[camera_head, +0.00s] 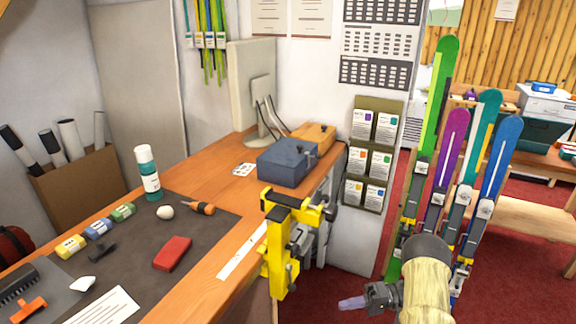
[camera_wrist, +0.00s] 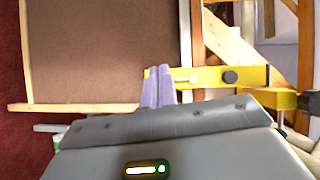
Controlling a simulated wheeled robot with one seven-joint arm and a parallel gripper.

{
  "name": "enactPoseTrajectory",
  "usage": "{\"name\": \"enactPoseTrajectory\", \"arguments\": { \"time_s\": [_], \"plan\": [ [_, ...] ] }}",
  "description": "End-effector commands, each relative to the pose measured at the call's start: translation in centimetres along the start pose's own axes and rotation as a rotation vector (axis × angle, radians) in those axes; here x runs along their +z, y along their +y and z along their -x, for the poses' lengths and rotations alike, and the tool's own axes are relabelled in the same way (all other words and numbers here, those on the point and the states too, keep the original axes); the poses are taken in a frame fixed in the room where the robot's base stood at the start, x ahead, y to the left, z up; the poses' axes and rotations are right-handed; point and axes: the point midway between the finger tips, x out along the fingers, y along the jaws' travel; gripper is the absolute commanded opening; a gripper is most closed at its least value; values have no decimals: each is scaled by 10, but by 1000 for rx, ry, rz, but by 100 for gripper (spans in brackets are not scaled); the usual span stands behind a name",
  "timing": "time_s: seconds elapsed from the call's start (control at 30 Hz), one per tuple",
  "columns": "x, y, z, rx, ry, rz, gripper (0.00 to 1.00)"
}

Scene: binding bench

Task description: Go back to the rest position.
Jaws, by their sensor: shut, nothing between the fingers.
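My gripper (camera_head: 351,304) is low in the head view, right of the bench, over the red carpet. Its pale purple fingers point left. In the wrist view the two fingers (camera_wrist: 157,86) lie side by side with nothing between them. My forearm comes up from the bottom edge in the head view. A yellow clamp stand (camera_head: 283,245) on the bench's right edge is left of and above my gripper; its yellow bar also shows beyond the fingertips in the wrist view (camera_wrist: 215,77). I cannot tell how wide the gap is.
The wooden bench (camera_head: 222,176) carries a red block (camera_head: 172,253), a teal bottle (camera_head: 147,172) and a blue-grey box (camera_head: 287,161). Several upright skis (camera_head: 440,150) stand behind my forearm. A brown panel (camera_wrist: 105,50) fills the wrist view's upper left. Red carpet (camera_head: 335,285) is open below.

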Motion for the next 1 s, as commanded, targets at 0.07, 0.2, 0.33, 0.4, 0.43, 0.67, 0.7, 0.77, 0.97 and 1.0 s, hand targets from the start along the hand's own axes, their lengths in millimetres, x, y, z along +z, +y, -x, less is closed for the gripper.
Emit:
{"name": "enactPoseTrajectory", "arguments": {
  "time_s": [0.07, 0.2, 0.33, 0.4, 0.43, 0.67, 0.7, 0.77, 0.97, 1.0],
  "plan": [
    [0, 0, 0, 0, 0, 0, 0],
    [-9, -5, -2, 24, 26, 35, 0],
    [-22, -11, -5, 67, 75, 92, 0],
    [-30, -14, -6, 93, 104, 124, 0],
    [-35, -16, -7, 108, 120, 140, 0],
    [-71, -35, -9, 241, 248, 281, 0],
    [-79, -39, -10, 273, 275, 309, 0],
    [-91, -47, -9, 326, 319, 353, 0],
    [-136, -90, 0, 593, 503, 514, 0],
    [-143, -99, 4, 660, 539, 538, 0]
  ]
}}
